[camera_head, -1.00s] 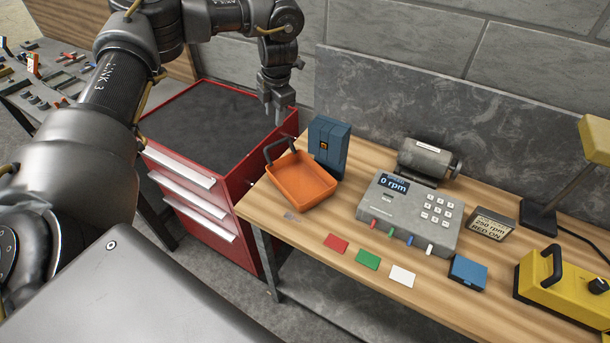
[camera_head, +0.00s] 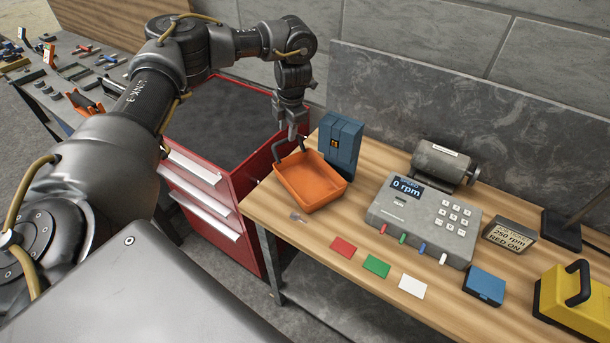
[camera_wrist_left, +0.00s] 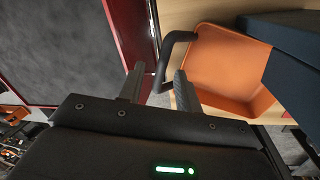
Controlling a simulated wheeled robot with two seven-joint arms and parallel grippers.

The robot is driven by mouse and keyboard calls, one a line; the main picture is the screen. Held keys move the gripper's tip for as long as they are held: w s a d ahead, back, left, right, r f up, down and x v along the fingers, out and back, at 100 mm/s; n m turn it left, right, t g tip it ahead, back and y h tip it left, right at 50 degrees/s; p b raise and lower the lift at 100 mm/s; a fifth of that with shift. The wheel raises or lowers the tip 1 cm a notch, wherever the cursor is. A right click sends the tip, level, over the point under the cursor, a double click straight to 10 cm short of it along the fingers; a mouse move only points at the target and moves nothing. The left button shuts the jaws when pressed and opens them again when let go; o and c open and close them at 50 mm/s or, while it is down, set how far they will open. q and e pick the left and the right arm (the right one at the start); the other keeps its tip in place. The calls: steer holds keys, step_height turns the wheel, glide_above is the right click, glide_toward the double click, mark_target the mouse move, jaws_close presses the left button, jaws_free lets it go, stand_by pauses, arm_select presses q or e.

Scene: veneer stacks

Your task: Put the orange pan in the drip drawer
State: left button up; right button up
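The orange pan (camera_head: 309,182) sits at the left end of the wooden bench, its dark handle (camera_head: 280,147) toward the cabinet. It also shows in the left wrist view (camera_wrist_left: 225,65). My left gripper (camera_head: 291,134) points down just above the handle. In the left wrist view its two fingers (camera_wrist_left: 158,88) are apart, with the handle's end part between them; I see no clear contact. My right gripper is out of view.
A blue box (camera_head: 341,147) stands close behind the pan. A grey rpm unit (camera_head: 425,220), a motor (camera_head: 444,163) and coloured cards (camera_head: 376,266) are farther right. The dark cabinet top (camera_head: 215,120) is clear. A stone slab stands at the back.

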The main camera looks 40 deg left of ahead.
arm_select(q)
steer(key=f, duration=0.5)
steer(key=shift+w+a+p, duration=0.25)
steer(key=shift+w+p, duration=0.05)
steer(key=shift+w, duration=0.05)
steer(key=shift+s, duration=0.1)
jaws_close()
